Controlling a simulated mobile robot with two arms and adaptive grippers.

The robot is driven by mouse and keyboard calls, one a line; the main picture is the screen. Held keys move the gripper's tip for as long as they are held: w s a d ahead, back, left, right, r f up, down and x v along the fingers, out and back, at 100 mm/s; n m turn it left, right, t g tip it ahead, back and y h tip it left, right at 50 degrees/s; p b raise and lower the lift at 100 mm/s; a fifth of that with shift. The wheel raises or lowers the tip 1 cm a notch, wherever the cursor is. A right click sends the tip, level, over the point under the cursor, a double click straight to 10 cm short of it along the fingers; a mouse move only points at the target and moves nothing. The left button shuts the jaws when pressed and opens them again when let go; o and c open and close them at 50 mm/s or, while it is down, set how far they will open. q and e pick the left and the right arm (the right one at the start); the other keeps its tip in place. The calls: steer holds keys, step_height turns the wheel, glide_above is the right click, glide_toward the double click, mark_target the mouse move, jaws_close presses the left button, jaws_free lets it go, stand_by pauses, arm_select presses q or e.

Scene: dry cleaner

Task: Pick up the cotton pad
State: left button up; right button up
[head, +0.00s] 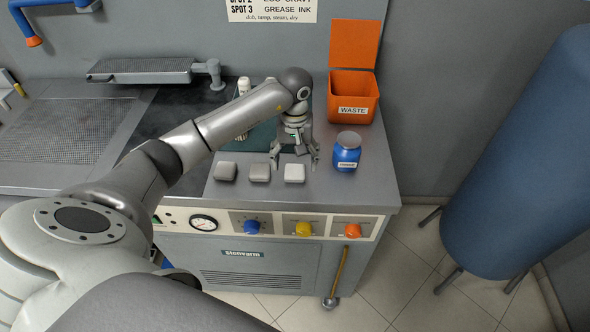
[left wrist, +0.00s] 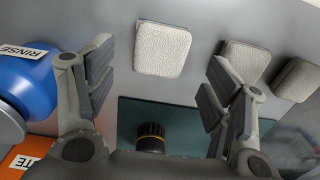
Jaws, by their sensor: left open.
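Three small square pads lie in a row near the front of the grey worktop. My left gripper (head: 295,158) is open and empty, pointing down just behind the white pad. In the left wrist view, the white pad (left wrist: 162,50) shows between and beyond the open fingers of the left gripper (left wrist: 158,72). The other two pads show at the right there, one partly behind a finger. My right gripper is not in view.
A blue bottle (head: 347,152) labelled RINSE stands close right of the gripper. An open orange waste bin (head: 352,98) stands behind it. A teal mat (head: 262,136) with a white bottle (head: 243,88) lies behind the pads. The worktop's front edge is near.

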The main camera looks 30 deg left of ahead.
mark_target(295, 169)
arm_select(q)
step_height(295, 169, down, 3)
steer(key=shift+s+p, duration=0.1)
steer(key=shift+p, duration=0.5)
steer(key=shift+f, duration=0.3)
steer(key=c, duration=0.9)
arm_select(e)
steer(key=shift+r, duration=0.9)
arm_select(q)
steer(key=shift+r, duration=0.15)
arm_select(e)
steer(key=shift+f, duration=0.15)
arm_select(q)
steer(key=shift+r+b, duration=0.5)
steer(key=shift+b, duration=0.15)
steer(key=s+d+r+b, duration=0.2)
steer(key=s+r+b, duration=0.4)
steer(key=s+r, duration=0.6)
steer(key=shift+s, duration=0.9)
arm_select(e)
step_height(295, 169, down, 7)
